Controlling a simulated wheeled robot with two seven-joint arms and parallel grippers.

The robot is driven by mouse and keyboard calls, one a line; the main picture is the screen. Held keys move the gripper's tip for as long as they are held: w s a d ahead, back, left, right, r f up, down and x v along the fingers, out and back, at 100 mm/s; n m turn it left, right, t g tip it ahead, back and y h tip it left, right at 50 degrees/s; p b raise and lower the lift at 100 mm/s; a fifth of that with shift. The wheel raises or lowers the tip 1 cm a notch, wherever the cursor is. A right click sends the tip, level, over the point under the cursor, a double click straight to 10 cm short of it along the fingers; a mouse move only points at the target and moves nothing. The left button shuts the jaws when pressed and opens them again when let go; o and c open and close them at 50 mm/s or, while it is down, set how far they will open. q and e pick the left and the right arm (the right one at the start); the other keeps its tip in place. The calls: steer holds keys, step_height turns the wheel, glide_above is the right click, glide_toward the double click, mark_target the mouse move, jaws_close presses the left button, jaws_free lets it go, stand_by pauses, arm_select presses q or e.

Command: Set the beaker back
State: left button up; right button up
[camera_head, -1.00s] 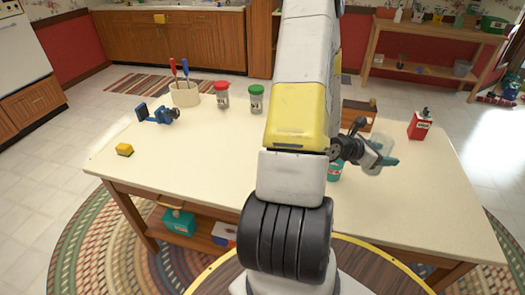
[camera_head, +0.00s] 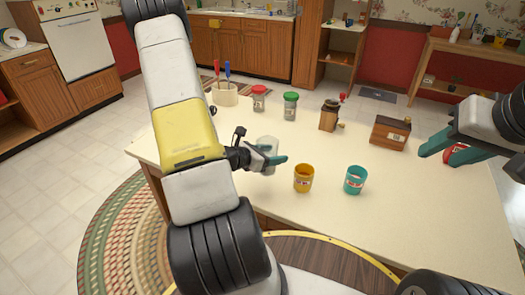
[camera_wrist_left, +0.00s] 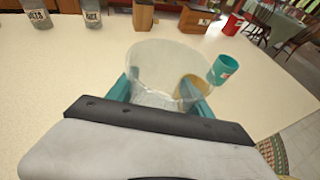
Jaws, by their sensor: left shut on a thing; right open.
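My left gripper (camera_head: 270,161) is shut on a clear glass beaker (camera_head: 267,146), at the near left part of the table. In the left wrist view the beaker (camera_wrist_left: 160,65) stands between the teal fingers, its wide rim facing the camera. I cannot tell whether its base touches the tabletop. A yellow cup (camera_head: 303,179) is just right of the beaker, and a teal cup (camera_head: 355,181) is further right. My right gripper (camera_head: 446,150) is open and empty over the right side of the table, partly covering a red can (camera_head: 460,156).
Along the table's (camera_head: 410,200) back stand a utensil crock (camera_head: 225,95), a red-lidded jar (camera_head: 259,99), a green-lidded jar (camera_head: 290,107), a brown grinder (camera_head: 328,115) and a wooden box (camera_head: 390,133). Bare tabletop lies between the cups and this row.

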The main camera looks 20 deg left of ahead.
arm_select(q)
steer(key=s+a+f, duration=0.3)
steer(key=s+a, duration=0.3)
steer(key=w+a+f, duration=0.1)
steer(key=w, duration=0.4)
steer(key=w+a+f, duration=0.2)
steer(key=w, duration=0.2)
steer(key=w+a+f, duration=0.1)
steer(key=w+a, duration=0.1)
steer(key=w, duration=0.3)
steer(key=shift+w+f, duration=0.35)
steer(key=o, duration=1.7)
steer(key=shift+f, duration=0.15)
